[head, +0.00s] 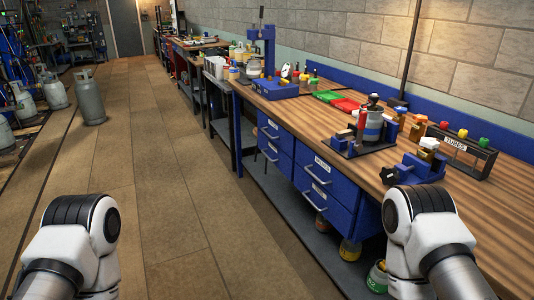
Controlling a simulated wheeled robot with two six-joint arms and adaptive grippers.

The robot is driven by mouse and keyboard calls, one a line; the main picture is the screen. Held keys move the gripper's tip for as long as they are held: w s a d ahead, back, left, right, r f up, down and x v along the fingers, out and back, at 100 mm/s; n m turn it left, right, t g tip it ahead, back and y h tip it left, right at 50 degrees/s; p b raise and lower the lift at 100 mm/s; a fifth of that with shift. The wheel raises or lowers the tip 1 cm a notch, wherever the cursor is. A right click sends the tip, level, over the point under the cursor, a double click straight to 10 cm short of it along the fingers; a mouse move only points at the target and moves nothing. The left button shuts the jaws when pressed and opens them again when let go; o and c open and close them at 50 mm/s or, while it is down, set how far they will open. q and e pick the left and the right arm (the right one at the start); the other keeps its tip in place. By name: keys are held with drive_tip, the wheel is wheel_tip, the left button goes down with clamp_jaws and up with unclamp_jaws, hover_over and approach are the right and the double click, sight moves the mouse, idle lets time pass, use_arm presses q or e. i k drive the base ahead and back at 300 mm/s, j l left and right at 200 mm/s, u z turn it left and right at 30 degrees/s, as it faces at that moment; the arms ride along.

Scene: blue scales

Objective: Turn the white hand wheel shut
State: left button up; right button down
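A small blue fixture (416,169) sits near the front edge of the wooden workbench, on the right in the head view. A white part (429,143) shows on top of it; it is too small to tell whether this is the hand wheel or how far it is turned. Only white and black joints of my two arms show, at the bottom left and bottom right. Both grippers are out of view. My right arm's joint is in front of the bench's near edge, below the blue fixture.
The wooden bench (480,215) has blue drawers (325,180) below. A cylindrical device on a dark plate (364,143) and a tube rack (459,146) stand near the fixture. Red and green trays (345,104) lie farther back. The floor (170,200) on the left is clear; grey gas cylinders (89,97) stand beyond.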

sight(429, 142)
drive_tip(key=i+j, duration=0.3)
drive_tip(key=i, duration=0.2)
drive_tip(key=i+j+z, duration=0.1)
drive_tip(key=i+j, duration=0.2)
drive_tip(key=i, duration=0.15)
